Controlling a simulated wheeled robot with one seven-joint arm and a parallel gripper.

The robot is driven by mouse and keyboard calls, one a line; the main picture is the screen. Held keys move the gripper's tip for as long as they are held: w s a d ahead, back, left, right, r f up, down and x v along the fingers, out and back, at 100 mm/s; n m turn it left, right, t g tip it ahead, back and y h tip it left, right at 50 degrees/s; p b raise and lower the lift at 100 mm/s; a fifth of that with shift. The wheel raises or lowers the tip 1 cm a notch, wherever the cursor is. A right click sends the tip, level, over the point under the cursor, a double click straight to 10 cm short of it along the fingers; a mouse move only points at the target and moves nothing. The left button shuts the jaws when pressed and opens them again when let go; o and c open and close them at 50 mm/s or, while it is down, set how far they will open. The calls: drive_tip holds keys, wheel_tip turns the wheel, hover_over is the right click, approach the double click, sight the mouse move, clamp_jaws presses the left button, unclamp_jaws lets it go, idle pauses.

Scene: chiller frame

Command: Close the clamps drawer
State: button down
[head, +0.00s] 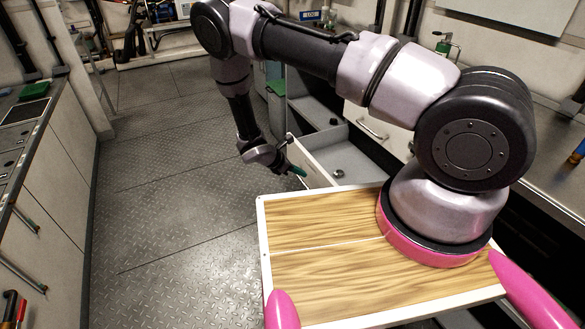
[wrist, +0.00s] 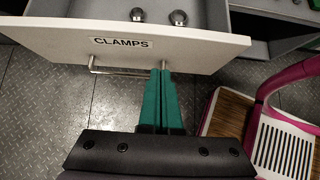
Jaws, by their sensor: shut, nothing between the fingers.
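The clamps drawer (wrist: 200,47) stands pulled out, with a white front labelled CLAMPS and a grey inside holding two dark, round-ended metal items (wrist: 178,17). Its bar handle (wrist: 125,71) runs along the outside of the front. In the head view the drawer's white front (head: 312,163) shows beyond my wooden deck. My gripper (wrist: 161,73) has its green fingers pressed together, empty, with the tips by the handle's right end, just outside the front. I cannot tell whether they touch it. The gripper also shows small in the head view (head: 298,171).
Another open grey drawer (head: 312,108) lies beyond, in the same cabinet row. A closed drawer with a bar handle (head: 372,130) is to the right. The metal tread floor (head: 170,190) left of the drawers is clear, with a counter (head: 40,120) along the left wall.

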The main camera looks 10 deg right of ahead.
drive_tip(key=d, duration=0.1)
drive_tip(key=w+d+f, duration=0.1)
drive_tip(key=d, duration=0.2)
drive_tip(key=shift+w+d+f, duration=0.25)
drive_tip(key=shift+d+f, duration=0.1)
drive_tip(key=shift+f, duration=0.05)
drive_tip(key=shift+w+d, duration=0.15)
drive_tip(key=shift+d, duration=0.25)
